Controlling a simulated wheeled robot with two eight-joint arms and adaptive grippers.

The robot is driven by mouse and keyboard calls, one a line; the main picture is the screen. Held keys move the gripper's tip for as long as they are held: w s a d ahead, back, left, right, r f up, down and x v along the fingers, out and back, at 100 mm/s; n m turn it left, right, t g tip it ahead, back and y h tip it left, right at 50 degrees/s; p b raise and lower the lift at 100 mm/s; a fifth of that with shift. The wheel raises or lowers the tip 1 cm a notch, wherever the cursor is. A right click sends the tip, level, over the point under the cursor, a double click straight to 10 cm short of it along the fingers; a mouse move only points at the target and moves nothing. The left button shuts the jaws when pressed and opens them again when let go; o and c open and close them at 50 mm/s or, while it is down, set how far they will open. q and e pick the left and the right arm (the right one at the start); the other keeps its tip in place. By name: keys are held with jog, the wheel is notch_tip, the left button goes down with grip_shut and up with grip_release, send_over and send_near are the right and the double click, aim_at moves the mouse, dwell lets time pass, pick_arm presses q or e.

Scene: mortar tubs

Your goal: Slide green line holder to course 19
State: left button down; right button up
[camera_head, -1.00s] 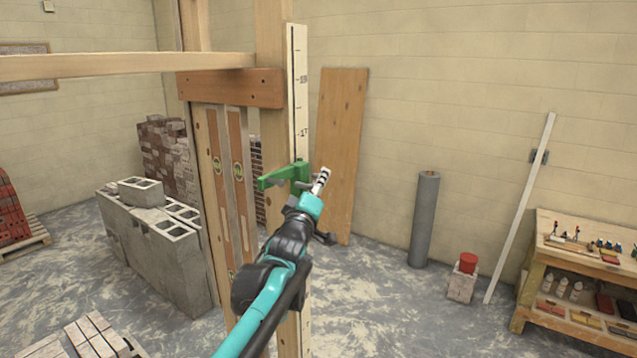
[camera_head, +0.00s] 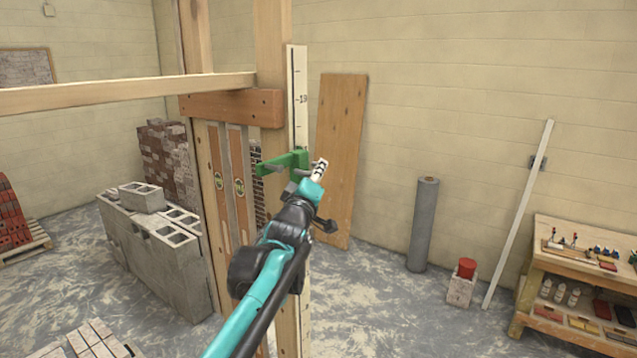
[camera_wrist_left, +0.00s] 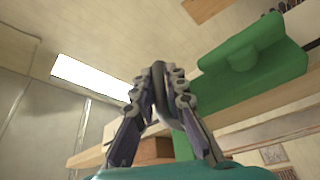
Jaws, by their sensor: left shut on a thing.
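The green line holder (camera_head: 284,163) is on the pale marked pole (camera_head: 298,82), below the mark that reads 19 (camera_head: 301,99). It covers the pole where the lower number stood. My left gripper (camera_head: 318,172) is at the holder's right side, shut on it. In the left wrist view the fingertips (camera_wrist_left: 160,84) close around a slim dark grey part, and the holder's green body (camera_wrist_left: 245,62) is just to their right. How that part joins the green body is hidden. My right gripper is out of view.
A timber frame with a brown crosspiece (camera_head: 232,106) stands left of the pole. A plywood sheet (camera_head: 342,150) leans on the wall behind. Concrete blocks (camera_head: 160,250) are at left, a grey roll (camera_head: 424,225) and a workbench (camera_head: 575,240) at right.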

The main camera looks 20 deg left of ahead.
pick_arm(q)
notch_tip(320, 180, up, 12)
jog(key=p, duration=0.5)
jog(key=shift+r, duration=0.2)
jog(key=c, duration=1.6)
grip_release()
jog(key=shift+o, duration=0.2)
jog(key=shift+f, duration=0.1)
jog(key=v, duration=1.2)
